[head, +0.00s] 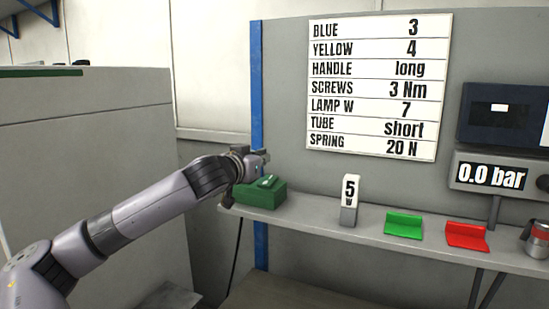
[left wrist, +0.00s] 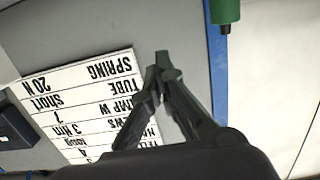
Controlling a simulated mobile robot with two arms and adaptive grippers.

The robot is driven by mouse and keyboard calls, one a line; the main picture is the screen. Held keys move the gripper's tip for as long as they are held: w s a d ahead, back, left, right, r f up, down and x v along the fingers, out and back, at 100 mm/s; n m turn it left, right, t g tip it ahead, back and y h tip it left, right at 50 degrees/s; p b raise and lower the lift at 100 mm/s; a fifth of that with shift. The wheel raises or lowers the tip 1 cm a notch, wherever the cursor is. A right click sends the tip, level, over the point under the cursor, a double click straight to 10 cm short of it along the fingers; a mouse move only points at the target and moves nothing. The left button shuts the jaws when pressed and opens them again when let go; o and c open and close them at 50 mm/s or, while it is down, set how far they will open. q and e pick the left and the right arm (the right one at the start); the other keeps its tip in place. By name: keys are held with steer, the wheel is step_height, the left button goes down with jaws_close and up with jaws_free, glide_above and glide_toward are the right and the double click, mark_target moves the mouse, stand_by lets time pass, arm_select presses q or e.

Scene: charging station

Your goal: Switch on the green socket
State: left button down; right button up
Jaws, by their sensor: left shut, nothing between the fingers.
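The green socket (head: 262,195) is a dark green box at the left end of the grey shelf. A small pale part shows on its top, too small to tell its setting. My right gripper is not in view.
A 5 W block (head: 349,202), a green holder (head: 404,225), a red holder (head: 466,235) and a metal pot (head: 537,240) stand along the shelf (head: 310,216). A blue post (head: 257,100) rises behind the socket. A sign (head: 375,88) and a 0.0 bar display (head: 491,175) are behind.

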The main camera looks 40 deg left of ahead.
arm_select(q)
steer(key=p, duration=0.4)
glide_above(275, 180)
steer(key=shift+s+f, duration=0.1)
steer(key=shift+s, duration=0.2)
steer(key=f, duration=0.2)
steer(key=shift+w+f, duration=0.3)
steer(key=shift+f, duration=0.1)
steer(key=shift+w+a+f+p, duration=0.1)
steer(key=shift+f+p, duration=0.2)
steer(key=shift+f, duration=0.6)
